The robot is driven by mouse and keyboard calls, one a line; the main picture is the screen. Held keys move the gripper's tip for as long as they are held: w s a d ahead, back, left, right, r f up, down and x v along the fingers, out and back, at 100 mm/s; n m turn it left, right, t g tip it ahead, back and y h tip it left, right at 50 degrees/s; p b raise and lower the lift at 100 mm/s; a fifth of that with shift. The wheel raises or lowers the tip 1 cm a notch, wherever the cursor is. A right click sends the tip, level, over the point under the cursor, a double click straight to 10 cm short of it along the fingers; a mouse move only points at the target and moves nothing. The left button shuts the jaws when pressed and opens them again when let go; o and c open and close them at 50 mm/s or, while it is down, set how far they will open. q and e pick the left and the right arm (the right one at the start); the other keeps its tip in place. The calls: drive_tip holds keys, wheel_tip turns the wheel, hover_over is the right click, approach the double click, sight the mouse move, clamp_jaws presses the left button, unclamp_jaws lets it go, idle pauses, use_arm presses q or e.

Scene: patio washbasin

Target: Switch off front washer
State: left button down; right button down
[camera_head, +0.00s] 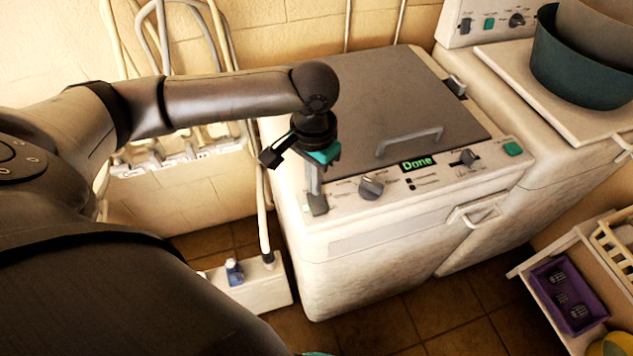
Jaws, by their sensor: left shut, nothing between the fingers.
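The front washer (360,265) is a white top-loader with a closed grey lid (400,95).
A second white machine (520,90) stands behind at the right, with a teal tub (575,70) on it. An open drawer with a purple tray (568,295) is at lower right. Pipes run along the left wall.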

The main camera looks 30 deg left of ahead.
use_arm(q)
drive_tip(key=shift+f, duration=0.95)
idle(0.7)
drive_tip(key=shift+r, duration=0.1)
wheel_tip(320, 180, up, 5)
drive_tip(key=p, duration=0.6)
wheel_tip(320, 180, up, 2)
drive_tip(key=p, duration=0.2)
drive_tip(key=shift+p, duration=0.35)
